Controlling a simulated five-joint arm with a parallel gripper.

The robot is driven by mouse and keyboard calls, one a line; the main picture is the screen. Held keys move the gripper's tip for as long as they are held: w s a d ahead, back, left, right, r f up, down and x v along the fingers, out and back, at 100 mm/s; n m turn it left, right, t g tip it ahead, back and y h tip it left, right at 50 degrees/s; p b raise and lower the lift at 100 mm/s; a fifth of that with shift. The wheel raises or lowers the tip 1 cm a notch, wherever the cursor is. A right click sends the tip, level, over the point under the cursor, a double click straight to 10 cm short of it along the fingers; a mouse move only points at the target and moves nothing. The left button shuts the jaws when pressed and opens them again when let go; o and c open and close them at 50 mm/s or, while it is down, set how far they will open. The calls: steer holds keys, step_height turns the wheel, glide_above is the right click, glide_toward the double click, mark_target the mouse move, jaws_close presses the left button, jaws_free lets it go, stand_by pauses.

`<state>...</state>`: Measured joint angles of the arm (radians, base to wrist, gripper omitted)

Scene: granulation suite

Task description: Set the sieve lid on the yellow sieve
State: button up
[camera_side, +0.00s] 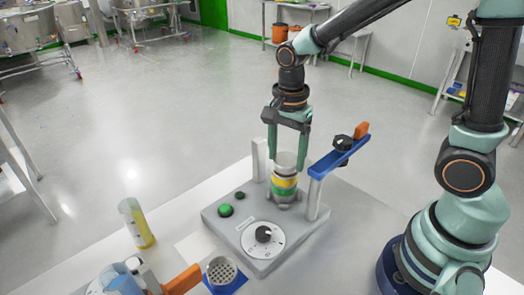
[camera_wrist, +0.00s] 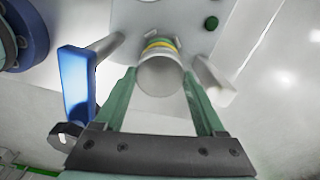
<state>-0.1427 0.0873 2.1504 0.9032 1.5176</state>
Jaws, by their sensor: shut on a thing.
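The yellow sieve (camera_side: 285,182) stands in a stack above a green ring (camera_side: 283,193) on the grey sieve shaker (camera_side: 256,252). Its yellow band also shows in the wrist view (camera_wrist: 160,44). My gripper (camera_side: 288,160) points down over the stack and is shut on the pale sieve lid (camera_side: 287,160). In the wrist view my gripper (camera_wrist: 160,78) has one finger on each side of the lid (camera_wrist: 160,78). The lid is right above the yellow sieve, roughly in line with it. I cannot tell whether they touch.
A blue clamp bar (camera_side: 338,158) with a black knob and orange end sits on the right post, close to my gripper. A shorter white post (camera_side: 259,160) stands left. A vial of yellow liquid (camera_side: 137,223) and a perforated cup (camera_side: 221,270) stand nearer the front left.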

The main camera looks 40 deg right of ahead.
mark_target(286, 158)
steer(key=shift+f, duration=0.35)
stand_by(0.8)
steer(key=o, duration=1.4)
steer(key=shift+r, duration=4)
